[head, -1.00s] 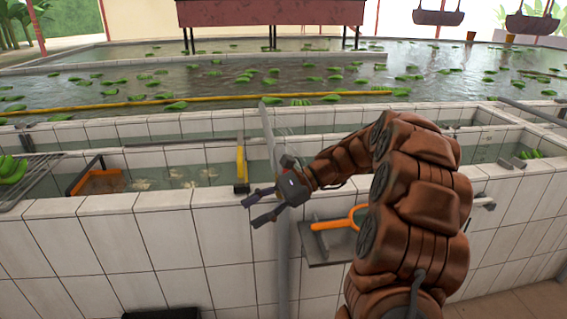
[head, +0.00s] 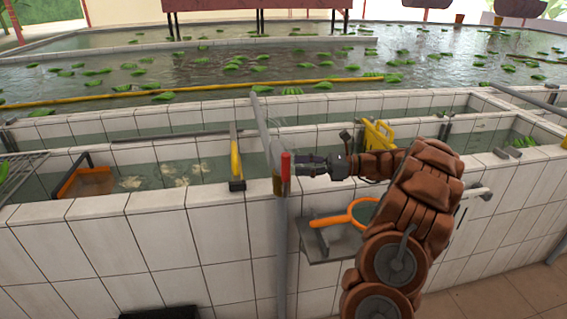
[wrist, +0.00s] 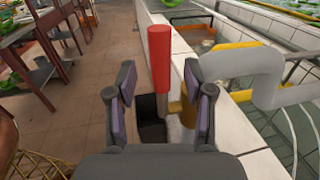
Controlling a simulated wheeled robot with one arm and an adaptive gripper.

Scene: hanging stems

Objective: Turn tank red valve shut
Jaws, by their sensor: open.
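The red valve handle (head: 285,172) stands upright on the grey pipe (head: 282,240) at the front of the tiled tank wall. My gripper (head: 297,165) is just right of the handle, pointing left at it, with its fingers apart. In the wrist view the red handle (wrist: 159,58) appears between and beyond the two open fingertips of my gripper (wrist: 159,90). The fingers do not close on it. Whether a fingertip touches it I cannot tell.
A yellow-handled tool (head: 236,160) rests on the wall to the left. An orange-rimmed net (head: 350,215) lies on a grey shelf (head: 335,245) below my arm. A yellow item (head: 377,133) is behind my wrist. A thick grey pipe (wrist: 260,75) bends over the wall.

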